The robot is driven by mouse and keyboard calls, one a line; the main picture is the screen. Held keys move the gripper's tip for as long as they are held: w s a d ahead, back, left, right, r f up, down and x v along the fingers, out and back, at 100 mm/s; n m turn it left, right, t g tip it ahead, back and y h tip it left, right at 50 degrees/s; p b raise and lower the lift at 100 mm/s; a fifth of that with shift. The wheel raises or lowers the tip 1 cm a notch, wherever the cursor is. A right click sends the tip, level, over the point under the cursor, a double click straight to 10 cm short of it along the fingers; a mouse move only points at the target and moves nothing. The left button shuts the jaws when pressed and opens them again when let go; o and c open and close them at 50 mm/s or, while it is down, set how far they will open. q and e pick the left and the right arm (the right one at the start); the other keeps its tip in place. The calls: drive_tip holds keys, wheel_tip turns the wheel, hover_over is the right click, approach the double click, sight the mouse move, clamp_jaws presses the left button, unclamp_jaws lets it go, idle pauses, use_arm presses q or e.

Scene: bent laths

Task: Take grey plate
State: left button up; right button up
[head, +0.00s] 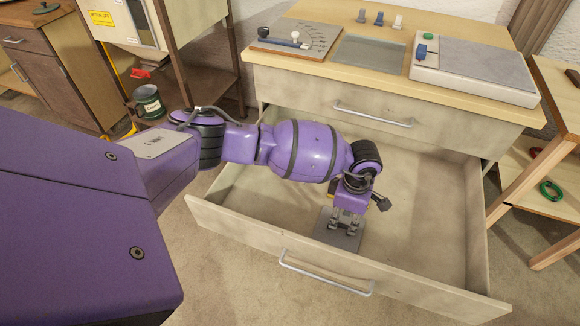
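The grey plate (325,233) is a small flat piece inside the open lower drawer, near its front wall. My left gripper (344,230) reaches down into the drawer from above, with its fingers over the plate. The fingers cover part of the plate. I cannot tell whether they touch it or have closed on it. My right gripper is not in view.
The pulled-out drawer (420,262) has raised walls and a front handle (325,274); its right side is empty. The bench top above (290,65) carries several devices. A wooden shelf (545,195) stands at the right, and a dark green mug (147,101) at the left.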

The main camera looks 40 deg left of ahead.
sight(341, 225)
use_arm(q)
drive_tip(key=f, duration=0.4)
drive_tip(key=shift+s+a, duration=0.2)
drive_tip(key=shift+a, duration=0.15)
drive_tip(key=shift+f, duration=0.5)
drive_tip(key=shift+w+r, duration=0.1)
clamp_jaws()
